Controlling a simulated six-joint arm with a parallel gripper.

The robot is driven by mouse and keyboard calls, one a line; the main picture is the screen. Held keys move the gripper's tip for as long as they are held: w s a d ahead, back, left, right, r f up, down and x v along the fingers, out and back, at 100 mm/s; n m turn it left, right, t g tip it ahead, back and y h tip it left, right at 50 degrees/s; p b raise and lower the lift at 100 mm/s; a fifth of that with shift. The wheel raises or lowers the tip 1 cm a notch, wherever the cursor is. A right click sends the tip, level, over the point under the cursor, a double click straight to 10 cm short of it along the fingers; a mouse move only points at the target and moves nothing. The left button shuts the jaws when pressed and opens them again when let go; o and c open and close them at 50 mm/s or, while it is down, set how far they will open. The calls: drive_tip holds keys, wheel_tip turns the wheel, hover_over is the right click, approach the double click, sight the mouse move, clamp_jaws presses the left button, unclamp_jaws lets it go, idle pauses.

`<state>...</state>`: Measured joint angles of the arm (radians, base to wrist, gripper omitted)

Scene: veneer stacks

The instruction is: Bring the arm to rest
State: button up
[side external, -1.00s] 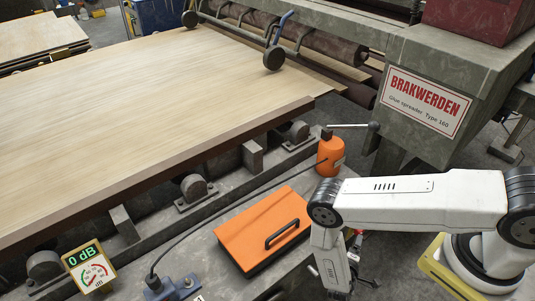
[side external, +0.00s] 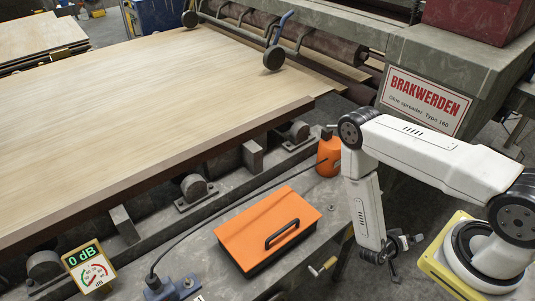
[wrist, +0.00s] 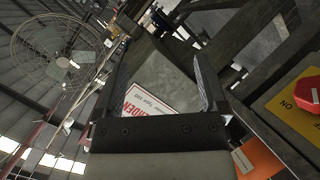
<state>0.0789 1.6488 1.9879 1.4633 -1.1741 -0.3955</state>
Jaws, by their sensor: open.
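My white arm (side external: 435,153) stands at the right in the side external view, with its elbow raised and its last link hanging down. My gripper (side external: 398,258) is at the end of that link, beyond the right edge of the grey bench. In the wrist view my gripper (wrist: 163,72) has its two dark fingers wide apart, with nothing between them. Behind the gap is a grey surface with a white and red sign (wrist: 150,102). In the side external view the gripper is small, dark and partly hard to make out.
An orange case (side external: 255,230) with a black handle lies on the bench, left of my arm. An orange bottle (side external: 327,158) stands close to my elbow. The glue spreader (side external: 440,60) is behind. A meter (side external: 90,268) reads 0 dB. A large veneer sheet (side external: 140,110) fills the left.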

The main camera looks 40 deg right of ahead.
drive_tip(key=w+a+r+n+t+y, duration=0.1)
drive_tip(key=w+a+r+t+y, duration=0.2)
drive_tip(key=w, duration=0.4)
drive_tip(key=w+a+r+t+y, duration=0.1)
drive_tip(key=w+a+r+y, duration=0.25)
drive_tip(key=w+r, duration=0.2)
drive_tip(key=w+a+r+n+t+y, duration=0.1)
drive_tip(key=w+a+r+t+y, duration=0.2)
drive_tip(key=w, duration=0.5)
drive_tip(key=a+r+n+y, duration=0.35)
drive_tip(key=a+r, duration=0.35)
drive_tip(key=r, duration=0.4)
drive_tip(key=s+r+n+g, duration=0.1)
drive_tip(key=s+r+n, duration=0.3)
drive_tip(key=s+r, duration=0.3)
drive_tip(key=shift+a+r+g, duration=0.4)
drive_tip(key=shift+a+r, duration=0.05)
drive_tip(key=shift+r, duration=0.35)
